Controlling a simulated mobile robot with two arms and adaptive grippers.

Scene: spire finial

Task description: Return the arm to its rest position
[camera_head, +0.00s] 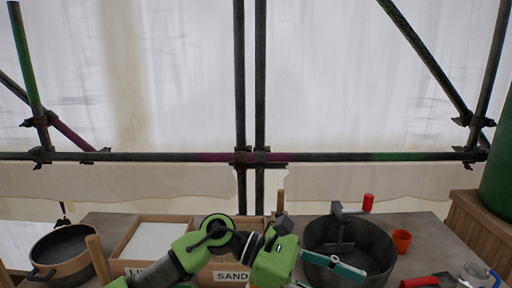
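My green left arm (212,232) comes in from the lower left and bends over the front of the bench. Its green wrist end (274,262) is in front of the dark bucket, at the bucket's left side. A teal bar with a pale edge (335,265) reaches from beside this wrist across the front of the bucket. I cannot tell whether it is a finger of my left gripper or a separate tool. The picture's bottom edge cuts off what lies below, so the gripper's opening is not clear. My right arm is not in view.
A dark round bucket (375,245) stands right of the arm. Wooden boxes, one marked SAND (232,276), lie behind and under it. A pan (62,252) is at left; an orange cup (402,240) and red-handled tool (428,281) at right. Scaffold poles (340,157) cross behind.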

